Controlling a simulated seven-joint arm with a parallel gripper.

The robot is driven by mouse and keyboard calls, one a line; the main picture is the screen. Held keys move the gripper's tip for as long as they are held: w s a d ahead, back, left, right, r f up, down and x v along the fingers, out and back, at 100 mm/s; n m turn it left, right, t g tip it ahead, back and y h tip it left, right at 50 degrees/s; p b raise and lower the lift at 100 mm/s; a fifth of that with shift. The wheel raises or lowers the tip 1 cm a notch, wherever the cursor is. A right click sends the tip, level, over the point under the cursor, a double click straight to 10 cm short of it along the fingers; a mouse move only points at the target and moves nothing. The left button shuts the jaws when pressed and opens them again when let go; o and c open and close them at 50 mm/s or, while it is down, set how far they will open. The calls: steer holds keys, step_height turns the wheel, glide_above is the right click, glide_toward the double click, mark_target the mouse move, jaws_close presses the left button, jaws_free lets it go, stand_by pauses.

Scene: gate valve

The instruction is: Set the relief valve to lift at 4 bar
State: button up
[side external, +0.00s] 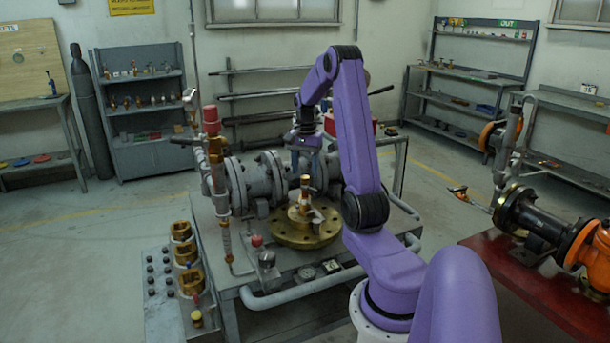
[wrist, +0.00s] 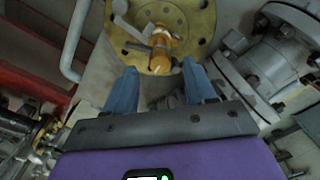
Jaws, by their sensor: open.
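A small copper-coloured valve body (side external: 305,187), which looks like the relief valve, stands upright on a round brass flange (side external: 290,238) on the grey bench. In the wrist view the same valve (wrist: 160,48) lies ahead of my fingertips, with a grey lever-like part (wrist: 132,30) beside it. My gripper (side external: 301,155) is above and behind the flange in the side view. In the wrist view its two blue fingers (wrist: 160,78) are spread with a gap between them and hold nothing. A small dial (side external: 331,266) lies at the bench front; its reading is too small to tell.
A grey flanged pipe run (side external: 240,180) crosses the bench behind the valve. A red-capped upright pipe (side external: 210,115) stands at left. A block with brass fittings (side external: 186,258) is at front left. A red bench (side external: 535,285) with an orange machine is at right.

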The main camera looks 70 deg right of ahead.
mark_target(305, 181)
steer(key=shift+f, duration=1.4)
jaws_close()
steer(key=shift+n, duration=0.3)
steer(key=n, duration=0.5)
steer(key=shift+r+n, duration=0.1)
steer(key=shift+n, duration=0.2)
steer(key=n, duration=0.5)
steer(key=shift+n, duration=0.3)
jaws_free()
